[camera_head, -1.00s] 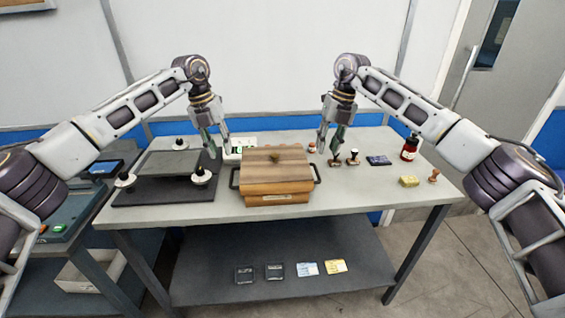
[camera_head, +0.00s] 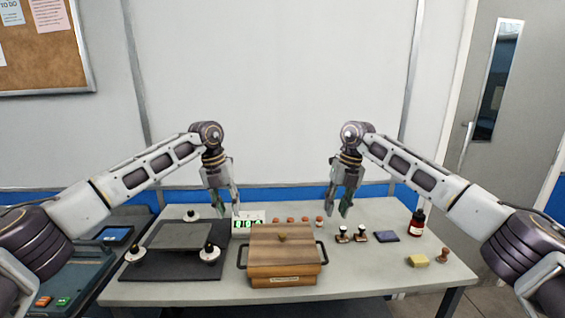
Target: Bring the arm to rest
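My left gripper (camera_head: 226,202) hangs pointing down above the bench, behind and to the left of the wooden box. Its fingers look parted, with nothing seen between them. My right gripper (camera_head: 338,205) also points down, behind and to the right of the box. Its fingers look parted and empty. The wooden box (camera_head: 284,268) has a closed lid with a knob and a dark handle on each side, and it stands at the middle of the bench (camera_head: 370,270). Both arms are bent at the elbow and reach in from the sides.
A dark mat (camera_head: 180,264) with a grey plate (camera_head: 180,237) and several black-knobbed pieces lies left. Stamps (camera_head: 342,234), a dark pad (camera_head: 387,236), a red bottle (camera_head: 416,222), a yellow block (camera_head: 418,260) and a wooden stamp (camera_head: 443,256) lie right. A green-lit display (camera_head: 243,224) stands behind the box.

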